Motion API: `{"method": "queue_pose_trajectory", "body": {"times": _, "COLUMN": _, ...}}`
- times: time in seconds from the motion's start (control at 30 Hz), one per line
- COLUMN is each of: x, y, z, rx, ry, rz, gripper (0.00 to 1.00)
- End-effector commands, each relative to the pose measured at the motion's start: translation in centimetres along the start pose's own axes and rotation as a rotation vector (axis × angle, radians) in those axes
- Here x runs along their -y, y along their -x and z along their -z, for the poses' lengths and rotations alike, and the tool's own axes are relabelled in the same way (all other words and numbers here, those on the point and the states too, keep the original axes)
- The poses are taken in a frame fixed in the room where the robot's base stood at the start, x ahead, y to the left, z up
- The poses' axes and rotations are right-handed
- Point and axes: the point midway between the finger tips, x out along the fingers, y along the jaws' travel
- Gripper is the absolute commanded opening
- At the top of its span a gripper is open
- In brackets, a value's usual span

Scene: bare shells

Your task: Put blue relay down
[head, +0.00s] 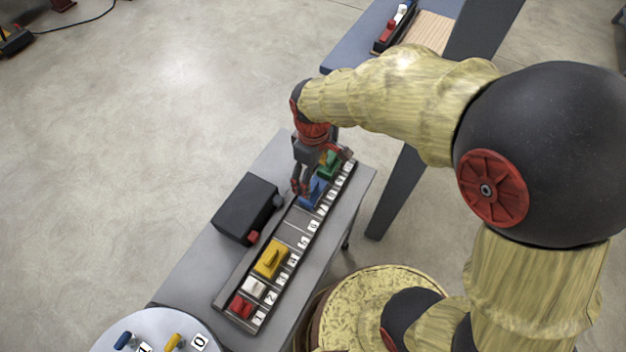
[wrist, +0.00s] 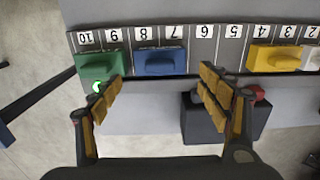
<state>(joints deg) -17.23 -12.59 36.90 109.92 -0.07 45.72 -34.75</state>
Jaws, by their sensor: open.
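The blue relay (head: 313,193) sits in the numbered rack (head: 223,300) on the grey table. In the wrist view the blue relay (wrist: 160,62) lies across slots 7 and 8 and looks level. My gripper (head: 302,187) is beside it in the head view, partly covering it. In the wrist view my gripper (wrist: 160,80) is open, with nothing between its fingers. The fingertips lie to the left and right of the blue relay, just below it in the picture.
The rack also holds a yellow relay (head: 270,260), a white one (head: 254,288) and a red one (head: 240,306). Slots 5 and 6 are empty. A black box (head: 245,208) stands beside the rack. A round white table (head: 160,325) is at the lower left.

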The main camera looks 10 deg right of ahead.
Motion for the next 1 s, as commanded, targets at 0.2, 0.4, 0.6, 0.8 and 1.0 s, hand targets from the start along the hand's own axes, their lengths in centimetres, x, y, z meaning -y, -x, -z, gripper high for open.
{"method": "queue_pose_trajectory", "body": {"times": 0.2, "x": 0.0, "y": 3.6, "z": 0.1, "rx": -0.002, "ry": 0.000, "rz": 0.000, "gripper": 0.76}}
{"method": "queue_pose_trajectory", "body": {"times": 0.4, "x": 0.0, "y": 4.6, "z": 0.0, "rx": 0.000, "ry": 0.000, "rz": 0.001, "gripper": 0.76}}
{"method": "queue_pose_trajectory", "body": {"times": 0.6, "x": -0.4, "y": 6.7, "z": -0.9, "rx": -0.031, "ry": -0.059, "rz": -0.020, "gripper": 0.76}}
{"method": "queue_pose_trajectory", "body": {"times": 0.8, "x": -1.0, "y": 14.6, "z": -6.4, "rx": -0.175, "ry": -0.355, "rz": -0.107, "gripper": 0.76}}
{"method": "queue_pose_trajectory", "body": {"times": 1.0, "x": 0.6, "y": 20.2, "z": -13.1, "rx": -0.342, "ry": -0.682, "rz": -0.184, "gripper": 0.76}}
